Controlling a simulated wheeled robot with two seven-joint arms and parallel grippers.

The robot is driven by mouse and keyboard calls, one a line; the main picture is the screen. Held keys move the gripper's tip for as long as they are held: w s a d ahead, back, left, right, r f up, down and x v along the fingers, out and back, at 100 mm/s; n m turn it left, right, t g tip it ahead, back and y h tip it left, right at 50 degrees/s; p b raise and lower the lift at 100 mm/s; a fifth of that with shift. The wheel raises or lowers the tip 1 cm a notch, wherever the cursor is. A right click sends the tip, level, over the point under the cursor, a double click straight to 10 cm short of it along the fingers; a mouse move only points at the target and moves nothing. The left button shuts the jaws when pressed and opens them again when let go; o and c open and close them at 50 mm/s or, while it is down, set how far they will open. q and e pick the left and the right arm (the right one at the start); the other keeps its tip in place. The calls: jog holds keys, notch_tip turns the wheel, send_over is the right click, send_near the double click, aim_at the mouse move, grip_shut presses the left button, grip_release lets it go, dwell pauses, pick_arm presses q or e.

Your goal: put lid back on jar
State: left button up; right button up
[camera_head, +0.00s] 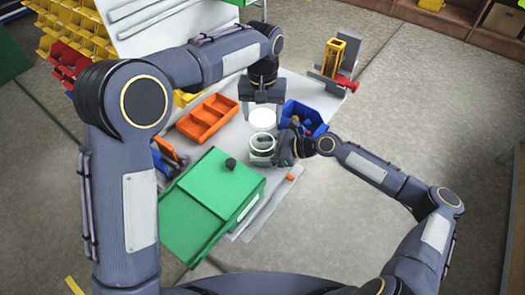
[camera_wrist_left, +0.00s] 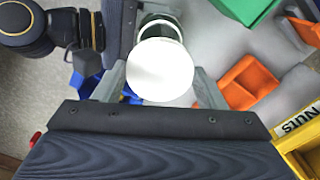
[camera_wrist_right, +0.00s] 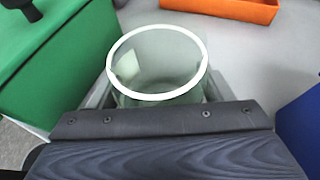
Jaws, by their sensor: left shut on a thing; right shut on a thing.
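The white round lid (camera_head: 262,118) is held by my left gripper (camera_head: 262,108), which is shut on it; the lid also shows in the left wrist view (camera_wrist_left: 160,70). The glass jar (camera_head: 262,143) is open at the top, with a white rim, and stands just nearer to me than the lid in the head view. My right gripper (camera_head: 280,152) is shut on the jar from its right side. In the right wrist view the jar (camera_wrist_right: 158,70) sits between the fingers, its inside looking empty.
A green box (camera_head: 212,205) with a black knob is left of the jar. An orange divided tray (camera_head: 207,120) lies behind it. A blue bin (camera_head: 304,118) stands close right of the lid. A yellow and red device (camera_head: 335,62) is at the table's far right.

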aim_at(262, 133)
jog(key=c, duration=0.5)
pick_arm(q)
jog(key=shift+f, duration=2.5)
pick_arm(e)
jog(key=shift+c, duration=0.2)
pick_arm(q)
jog(key=shift+f, duration=0.1)
jog(key=shift+f, duration=0.8)
jog(key=shift+f, duration=0.55)
